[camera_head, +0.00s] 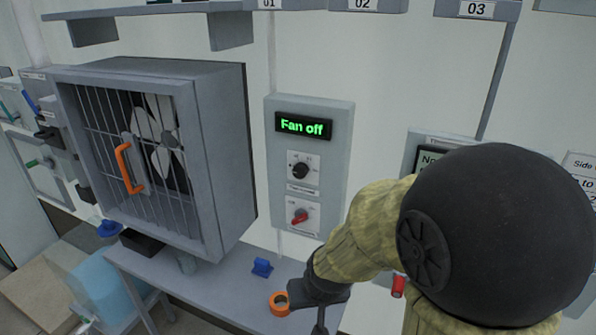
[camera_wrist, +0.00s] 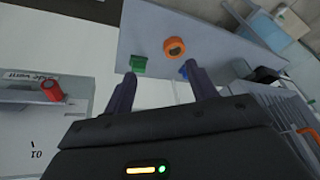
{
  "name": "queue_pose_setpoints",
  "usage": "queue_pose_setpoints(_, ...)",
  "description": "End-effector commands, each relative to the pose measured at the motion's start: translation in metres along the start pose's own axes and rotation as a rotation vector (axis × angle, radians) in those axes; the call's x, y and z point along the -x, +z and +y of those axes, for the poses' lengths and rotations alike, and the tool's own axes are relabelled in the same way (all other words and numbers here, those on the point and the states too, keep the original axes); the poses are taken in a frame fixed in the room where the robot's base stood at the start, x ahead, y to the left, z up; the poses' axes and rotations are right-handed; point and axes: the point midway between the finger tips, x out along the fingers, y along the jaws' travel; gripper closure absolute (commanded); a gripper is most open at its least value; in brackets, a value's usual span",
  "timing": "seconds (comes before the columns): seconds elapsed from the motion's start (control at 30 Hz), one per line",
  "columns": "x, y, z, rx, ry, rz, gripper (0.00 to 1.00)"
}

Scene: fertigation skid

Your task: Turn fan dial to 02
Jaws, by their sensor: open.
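The fan control panel (camera_head: 336,150) is a grey box on the wall in the head view, with a green display (camera_head: 303,126) reading "Fan off". Below the display are a black dial (camera_head: 299,170) and, lower, a red dial (camera_head: 299,216). Their small markings are too blurred to read. My gripper (camera_wrist: 162,85) is open and empty, with both fingers apart in the wrist view. In the head view it is low, right of and below the panel, over the shelf and apart from both dials. The panel is not recognisable in the wrist view.
A caged fan (camera_head: 160,150) with an orange handle (camera_head: 128,168) stands left of the panel. The shelf (camera_head: 225,287) holds an orange ring (camera_head: 279,303) and a blue piece (camera_head: 262,267). A green piece (camera_wrist: 138,64) shows in the wrist view. My arm covers part of the right-hand panel (camera_head: 425,150).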

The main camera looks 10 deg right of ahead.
Motion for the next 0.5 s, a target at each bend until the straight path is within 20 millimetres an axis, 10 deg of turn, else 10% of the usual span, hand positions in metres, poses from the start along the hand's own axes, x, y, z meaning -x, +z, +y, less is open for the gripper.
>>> queue_pose_setpoints(0.5, 0.021, -0.152, -0.073, -0.236, 0.150, 0.695, 0.43)
